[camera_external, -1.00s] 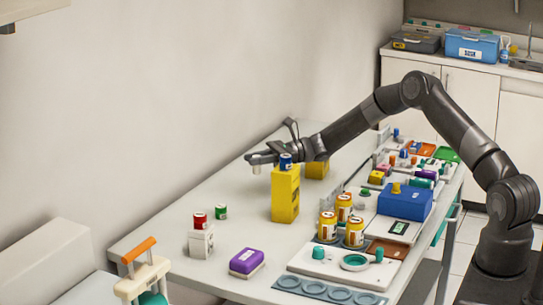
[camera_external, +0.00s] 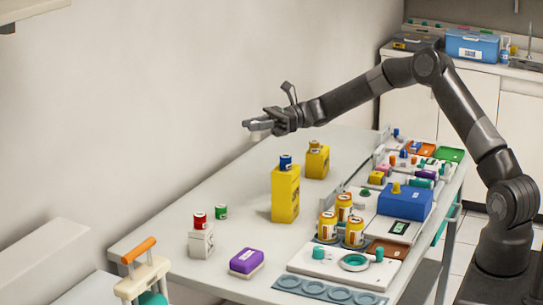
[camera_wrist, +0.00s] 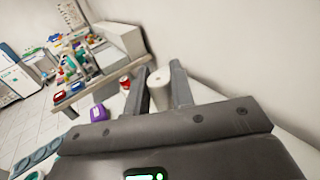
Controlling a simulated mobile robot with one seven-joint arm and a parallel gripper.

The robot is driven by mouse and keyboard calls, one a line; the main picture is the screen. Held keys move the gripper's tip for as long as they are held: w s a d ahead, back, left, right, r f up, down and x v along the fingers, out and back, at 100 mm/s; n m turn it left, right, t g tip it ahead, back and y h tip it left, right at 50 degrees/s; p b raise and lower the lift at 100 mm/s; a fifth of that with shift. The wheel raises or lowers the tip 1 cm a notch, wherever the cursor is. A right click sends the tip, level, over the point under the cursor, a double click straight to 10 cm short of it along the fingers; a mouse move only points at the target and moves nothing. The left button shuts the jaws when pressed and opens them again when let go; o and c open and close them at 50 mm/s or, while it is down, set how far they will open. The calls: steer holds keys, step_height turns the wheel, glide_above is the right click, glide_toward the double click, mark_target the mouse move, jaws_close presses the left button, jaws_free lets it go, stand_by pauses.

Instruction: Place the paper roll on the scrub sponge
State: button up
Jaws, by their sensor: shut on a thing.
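My gripper (camera_external: 258,126) is raised above the table's far left side, near the wall. It is shut on the paper roll (camera_wrist: 158,86), a white cylinder between the two dark fingers in the wrist view. In the external view only a small pale part of the roll (camera_external: 259,135) shows below the fingers. A purple block with a pale base, which looks like the scrub sponge (camera_external: 246,260), lies flat on the near part of the table, well apart from my gripper. It also shows in the wrist view (camera_wrist: 99,113), left of the fingers.
A tall yellow container with a blue top (camera_external: 285,193) and a shorter yellow one (camera_external: 317,161) stand between my gripper and the trays. A red-topped can on a white box (camera_external: 200,235) and a green can (camera_external: 221,212) stand left of the sponge. Orange-yellow jars (camera_external: 344,207) stand right.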

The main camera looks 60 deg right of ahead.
steer(key=s+a+n+g+y, duration=0.2)
steer(key=s+a+n+g, duration=0.15)
steer(key=s+a, duration=0.55)
steer(key=n+g+y, duration=0.1)
steer(key=n+g, duration=0.1)
steer(key=g, duration=0.3)
glide_above(246, 256)
steer(key=shift+t, duration=0.25)
step_height(246, 256, down, 12)
steer(key=shift+d+f, duration=0.1)
steer(key=shift+f, duration=1.95)
steer(key=o, duration=0.9)
steer(key=shift+f, duration=0.1)
steer(key=shift+o, duration=0.2)
